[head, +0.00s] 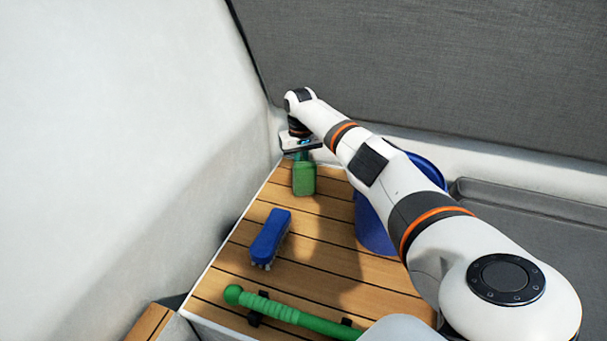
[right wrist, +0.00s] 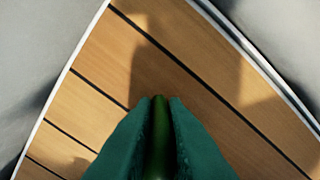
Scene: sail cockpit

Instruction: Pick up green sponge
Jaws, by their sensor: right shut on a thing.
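The green sponge (head: 304,179) is at the far end of the slatted wooden surface in the head view, hanging below my right gripper (head: 302,157). In the right wrist view, the teal fingers of my right gripper (right wrist: 160,100) are closed on both sides of the green sponge (right wrist: 158,142), which shows as a narrow green strip between them. I cannot tell whether its lower end touches the wood. My left gripper is not in view.
A blue brush (head: 269,238) lies on the wooden surface (head: 320,265). A green-handled tool (head: 290,314) lies at the near edge. A blue bucket (head: 372,228) stands to the right, partly behind my right arm. Pale walls (head: 130,130) bound the left side.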

